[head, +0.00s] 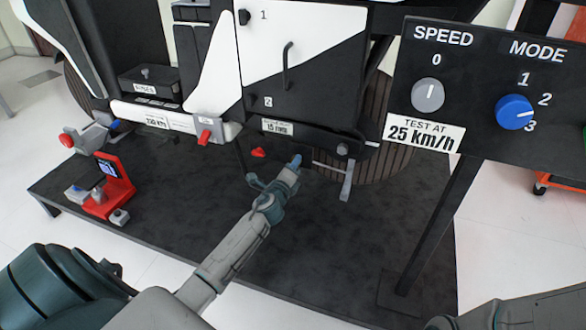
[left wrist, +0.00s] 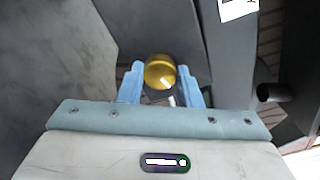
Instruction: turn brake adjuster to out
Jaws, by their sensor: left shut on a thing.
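A round yellow knob (left wrist: 159,72), which I take for the brake adjuster, sits between the two blue fingers of my left gripper (left wrist: 161,80) in the left wrist view. A pale mark shows near its lower edge. The gripper is shut on it. In the head view my left gripper (head: 296,161) reaches under the lower edge of the white and black rig, below the "15 mm" label (head: 277,127). There the knob is hidden by the gripper. No "out" marking can be read. My right gripper is not in view.
A grey lever (head: 346,180) hangs just right of my left gripper. A small red part (head: 258,152) is to its left. A panel (head: 470,75) with SPEED and MODE knobs stands at right on a post. A red device (head: 115,185) stands on the dark platform (head: 190,215).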

